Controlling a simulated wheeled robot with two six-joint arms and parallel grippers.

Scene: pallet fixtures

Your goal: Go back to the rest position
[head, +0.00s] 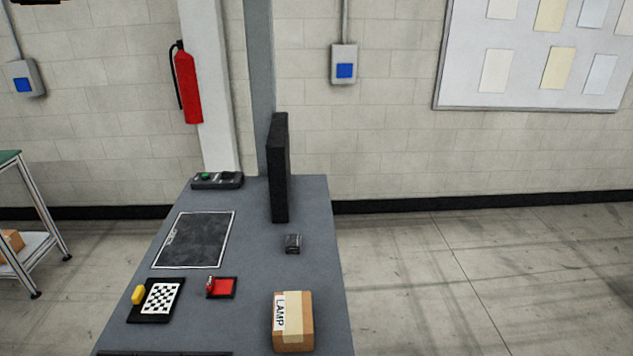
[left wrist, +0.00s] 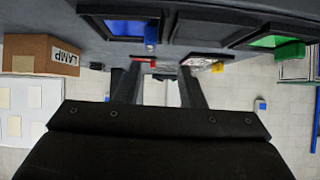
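My left gripper (left wrist: 160,72) shows in the left wrist view, its two dark fingers spread apart with nothing seen between them. The fingers point toward the table, which appears at the top of that view. My left gripper is not seen in the head view, and my right gripper is in neither view. In the head view the grey table (head: 255,240) stretches away from me. A cardboard LAMP box (head: 294,325) stands near its front right; it also shows in the left wrist view (left wrist: 40,60).
Floor right of the table is clear.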

